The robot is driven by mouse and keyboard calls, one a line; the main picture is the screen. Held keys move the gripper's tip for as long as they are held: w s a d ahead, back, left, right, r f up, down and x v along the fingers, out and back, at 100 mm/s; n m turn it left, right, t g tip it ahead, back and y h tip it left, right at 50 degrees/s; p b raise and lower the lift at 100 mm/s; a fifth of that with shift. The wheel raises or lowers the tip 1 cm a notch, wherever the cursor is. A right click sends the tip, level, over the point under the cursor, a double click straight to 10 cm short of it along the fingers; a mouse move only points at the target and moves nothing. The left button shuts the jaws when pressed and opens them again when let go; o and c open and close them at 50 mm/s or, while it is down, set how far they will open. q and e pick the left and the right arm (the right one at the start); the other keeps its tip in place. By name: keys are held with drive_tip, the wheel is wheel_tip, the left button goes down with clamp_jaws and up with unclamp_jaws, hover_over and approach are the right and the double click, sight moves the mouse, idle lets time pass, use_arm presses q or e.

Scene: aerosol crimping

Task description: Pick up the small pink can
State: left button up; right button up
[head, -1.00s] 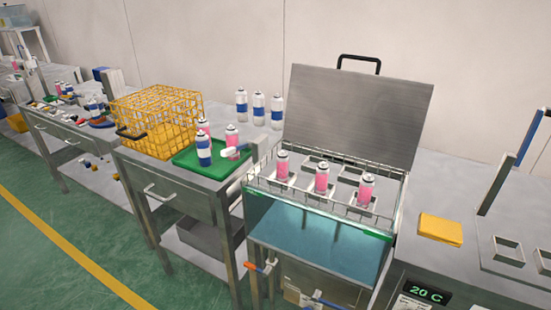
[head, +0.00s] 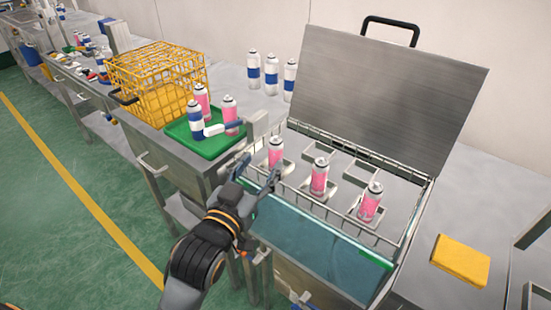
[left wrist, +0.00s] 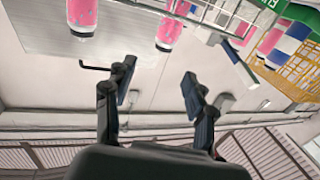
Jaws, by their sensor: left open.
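Three pink cans stand in a row in the wire rack of the water bath: a left one (head: 275,153), a middle one (head: 319,176) and a right one (head: 370,203). Two more pink cans (head: 201,98) (head: 230,117) stand at the green tray (head: 208,150). Their sizes look alike, so I cannot tell which is the small one. My left gripper (head: 259,172) is open and empty at the bath's front left corner, just in front of the left rack can. The left wrist view shows its spread fingers (left wrist: 158,80) and two pink cans (left wrist: 82,14) (left wrist: 167,32), upside down. My right gripper is out of view.
The bath's raised steel lid (head: 390,95) stands behind the rack. A blue-and-white can (head: 194,120) is on the tray, with several more behind. A yellow wire basket (head: 160,75) is at the left, a yellow pad (head: 460,260) at the right.

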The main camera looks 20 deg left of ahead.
sight(274, 145)
use_arm(q)
drive_tip(key=w, duration=0.4)
drive_tip(key=shift+w+d, duration=0.2)
drive_tip(key=shift+w, duration=0.2)
drive_tip(key=w+p, duration=0.1)
drive_tip(key=w, duration=0.4)
drive_tip(key=shift+w+f, duration=0.15)
drive_tip(key=shift+f, duration=0.05)
clamp_jaws()
